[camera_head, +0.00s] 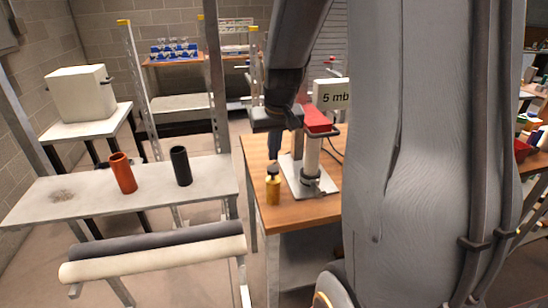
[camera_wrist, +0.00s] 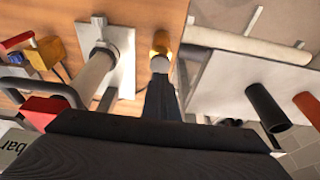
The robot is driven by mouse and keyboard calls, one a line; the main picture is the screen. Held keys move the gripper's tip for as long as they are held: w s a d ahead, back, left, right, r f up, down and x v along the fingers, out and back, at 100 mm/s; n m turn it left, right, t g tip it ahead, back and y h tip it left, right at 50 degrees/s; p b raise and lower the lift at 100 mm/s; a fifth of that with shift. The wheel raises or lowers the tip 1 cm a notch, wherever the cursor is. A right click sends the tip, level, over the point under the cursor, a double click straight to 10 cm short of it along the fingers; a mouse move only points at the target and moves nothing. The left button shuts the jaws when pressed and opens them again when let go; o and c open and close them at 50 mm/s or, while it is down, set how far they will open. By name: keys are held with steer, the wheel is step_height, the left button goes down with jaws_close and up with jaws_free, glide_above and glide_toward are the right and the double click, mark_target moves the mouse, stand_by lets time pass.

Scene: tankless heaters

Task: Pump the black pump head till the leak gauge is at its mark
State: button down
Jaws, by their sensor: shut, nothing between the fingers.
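A small yellow bottle (camera_head: 273,190) with a black pump head (camera_head: 273,171) stands upright on the wooden bench. The bottle also shows in the wrist view (camera_wrist: 161,43). My gripper (camera_head: 276,156) is shut and empty, pointing down directly over the pump head. I cannot tell whether its tips touch the head. Beside the bottle, a white column (camera_head: 312,158) with a red top (camera_head: 317,121) stands on a pale plate. No gauge needle or mark can be made out.
The wooden bench (camera_head: 300,212) ends just left of the bottle. A grey table (camera_head: 90,194) farther left bears an orange cylinder (camera_head: 122,173) and a black cylinder (camera_head: 181,166). In the wrist view, yellow and red fittings (camera_wrist: 42,53) lie beyond the column. My arm hides the right side.

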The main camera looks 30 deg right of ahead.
steer(key=b+v, duration=0.1)
steer(key=v, duration=0.7)
steer(key=shift+b, duration=0.35)
stand_by(0.9)
steer(key=s+a+f+n+g+y, duration=0.1)
steer(key=s+a+f+n, duration=0.2)
steer(key=s+a+f, duration=0.9)
step_height(320, 180, down, 3)
steer(key=shift+a+r+g, duration=0.1)
steer(key=shift+a+g, duration=0.3)
steer(key=shift+a, duration=0.7)
steer(key=shift+d, duration=0.1)
